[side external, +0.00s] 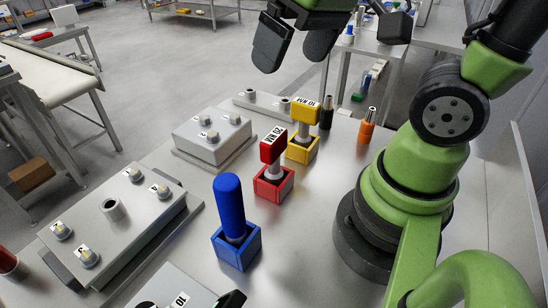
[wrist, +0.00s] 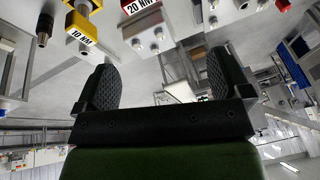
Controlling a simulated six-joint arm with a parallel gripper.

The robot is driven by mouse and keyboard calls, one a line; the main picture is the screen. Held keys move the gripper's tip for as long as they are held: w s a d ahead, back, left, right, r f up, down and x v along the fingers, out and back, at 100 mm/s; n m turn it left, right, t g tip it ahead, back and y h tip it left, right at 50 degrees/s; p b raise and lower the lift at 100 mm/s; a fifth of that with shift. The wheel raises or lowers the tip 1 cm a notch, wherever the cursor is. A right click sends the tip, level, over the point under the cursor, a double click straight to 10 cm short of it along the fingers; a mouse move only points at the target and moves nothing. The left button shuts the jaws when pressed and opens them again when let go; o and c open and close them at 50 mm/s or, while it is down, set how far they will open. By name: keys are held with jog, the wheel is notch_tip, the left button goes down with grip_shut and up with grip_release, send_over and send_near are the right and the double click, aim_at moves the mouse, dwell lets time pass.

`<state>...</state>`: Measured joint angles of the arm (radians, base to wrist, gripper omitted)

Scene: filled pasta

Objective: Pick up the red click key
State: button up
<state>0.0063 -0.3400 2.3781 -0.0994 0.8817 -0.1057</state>
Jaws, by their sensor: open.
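The red click key (side external: 273,146), with a white 20 NM label on its head, stands upright in a red block holder (side external: 274,186) on the metal table. In the wrist view the red key (wrist: 139,8) is cut off by the top edge. My gripper (side external: 294,50) hangs above and behind the keys in the side view, its two dark fingers spread. It is apart from the red key. In the wrist view my gripper (wrist: 161,68) shows a wide empty gap between its fingers.
A yellow key (side external: 305,112) in a yellow holder stands close behind the red one. A blue-handled tool (side external: 230,204) in a blue holder stands in front. Grey fixture boxes (side external: 212,138) lie to the left, orange and black bits (side external: 366,130) behind right.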

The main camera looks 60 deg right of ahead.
aim_at(274, 135)
jog(key=w+f+g, duration=0.1)
jog(key=f, duration=0.1)
jog(key=w+d+f+n+g, duration=0.1)
jog(key=f, duration=0.2)
jog(key=w+f+n+g+h, duration=0.1)
jog(key=f, duration=0.1)
jog(key=shift+w+d+f+g, duration=0.2)
jog(key=shift+w+d+g, duration=0.15)
jog(key=shift+g, duration=0.05)
jog(key=shift+w+a+f, duration=0.1)
jog(key=shift+a+f, duration=0.05)
jog(key=shift+f, duration=4.95)
jog(key=c, duration=1.1)
jog(key=shift+r, duration=0.1)
jog(key=shift+r, duration=4.95)
